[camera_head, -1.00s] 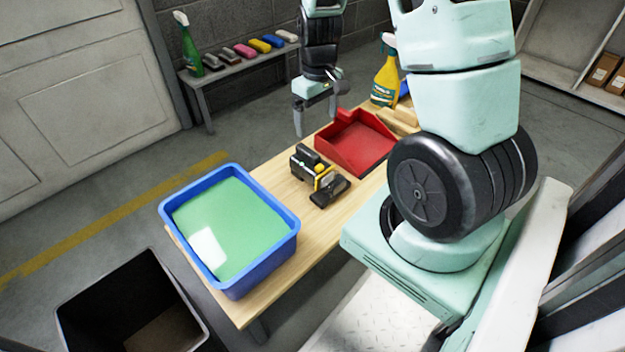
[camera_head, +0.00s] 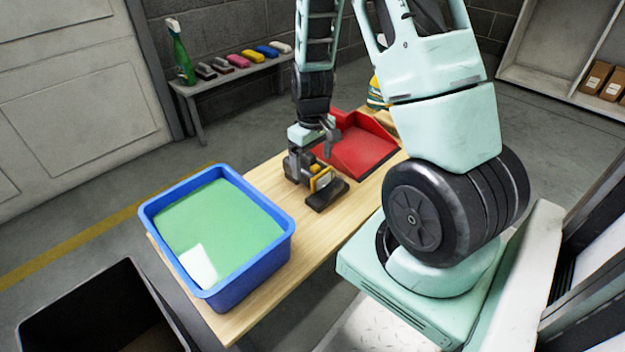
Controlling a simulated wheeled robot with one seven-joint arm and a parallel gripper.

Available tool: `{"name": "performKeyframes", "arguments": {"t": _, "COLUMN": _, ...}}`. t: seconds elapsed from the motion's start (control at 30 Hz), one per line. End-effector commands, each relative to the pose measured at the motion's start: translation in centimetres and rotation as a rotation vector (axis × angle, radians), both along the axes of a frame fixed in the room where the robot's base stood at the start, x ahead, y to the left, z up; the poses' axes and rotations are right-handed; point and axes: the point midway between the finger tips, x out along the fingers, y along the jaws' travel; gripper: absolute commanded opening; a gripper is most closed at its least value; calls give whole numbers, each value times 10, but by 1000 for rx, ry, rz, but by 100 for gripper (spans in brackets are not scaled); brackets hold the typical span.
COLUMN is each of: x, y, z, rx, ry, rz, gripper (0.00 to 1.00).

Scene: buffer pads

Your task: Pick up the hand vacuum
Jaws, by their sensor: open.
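The hand vacuum (camera_head: 322,184), a small black and grey device with yellow parts, lies on the wooden table. My gripper (camera_head: 311,162) is open and low over the vacuum's back end. One finger is at the left of that end and the other is up to its right, in front of the red dustpan. My gripper hides part of the vacuum's back. I cannot tell whether the fingers touch it.
A blue tub (camera_head: 251,272) with green liquid stands at the table's near left. A red dustpan (camera_head: 362,150) lies just behind the vacuum. A spray bottle (camera_head: 376,93) is partly hidden behind my arm. A black bin (camera_head: 75,300) stands on the floor. Bare tabletop (camera_head: 312,226) lies between tub and vacuum.

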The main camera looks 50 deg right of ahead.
Motion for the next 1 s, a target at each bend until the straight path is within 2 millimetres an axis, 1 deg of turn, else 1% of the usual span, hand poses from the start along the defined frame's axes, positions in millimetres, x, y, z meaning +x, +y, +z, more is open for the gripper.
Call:
{"name": "performKeyframes", "arguments": {"t": 0.03, "x": -1, "y": 1, "z": -13, "rx": 0, "ry": 1, "rz": 0, "gripper": 89}}
{"name": "performKeyframes", "arguments": {"t": 0.2, "x": -2, "y": 2, "z": -34, "rx": 0, "ry": -1, "rz": -2, "gripper": 89}}
{"name": "performKeyframes", "arguments": {"t": 0.27, "x": -2, "y": 2, "z": -36, "rx": -1, "ry": -1, "rz": -2, "gripper": 89}}
{"name": "performKeyframes", "arguments": {"t": 0.47, "x": -2, "y": 2, "z": -34, "rx": -1, "ry": -1, "rz": -1, "gripper": 89}}
{"name": "performKeyframes", "arguments": {"t": 0.5, "x": -2, "y": 2, "z": -34, "rx": -1, "ry": -1, "rz": -1, "gripper": 84}}
{"name": "performKeyframes", "arguments": {"t": 0.57, "x": -2, "y": 2, "z": -34, "rx": -1, "ry": -1, "rz": -1, "gripper": 67}}
{"name": "performKeyframes", "arguments": {"t": 0.6, "x": -2, "y": 2, "z": -34, "rx": -1, "ry": -1, "rz": -1, "gripper": 56}}
{"name": "performKeyframes", "arguments": {"t": 0.67, "x": -2, "y": 2, "z": -34, "rx": -1, "ry": -1, "rz": -1, "gripper": 39}}
{"name": "performKeyframes", "arguments": {"t": 0.7, "x": -2, "y": 2, "z": -34, "rx": -1, "ry": -1, "rz": -1, "gripper": 28}}
{"name": "performKeyframes", "arguments": {"t": 0.73, "x": -2, "y": 2, "z": -34, "rx": -1, "ry": -1, "rz": -1, "gripper": 20}}
{"name": "performKeyframes", "arguments": {"t": 1.0, "x": -1, "y": 1, "z": -30, "rx": -1, "ry": -3, "rz": -1, "gripper": 19}}
